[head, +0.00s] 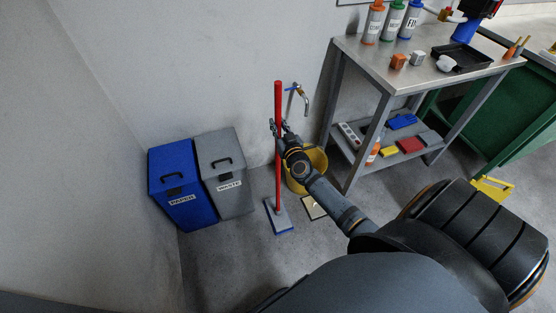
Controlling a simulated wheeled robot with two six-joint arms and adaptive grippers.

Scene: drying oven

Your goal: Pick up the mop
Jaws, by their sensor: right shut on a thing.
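The mop has a long red handle (278,100) and a flat grey-and-blue head (279,217). It stands nearly upright, with its head low near the floor; I cannot tell whether it touches. My right gripper (277,128) is shut on the handle at about its upper-middle part. My right arm reaches to it from the lower right. My left gripper is not in view.
A blue bin (172,180) and a grey bin (223,165) stand left of the mop. A yellow bucket (318,160) is behind my right arm, below a wall tap (303,98). A metal table (400,73) with bottles stands at right. Open floor lies in front of the bins.

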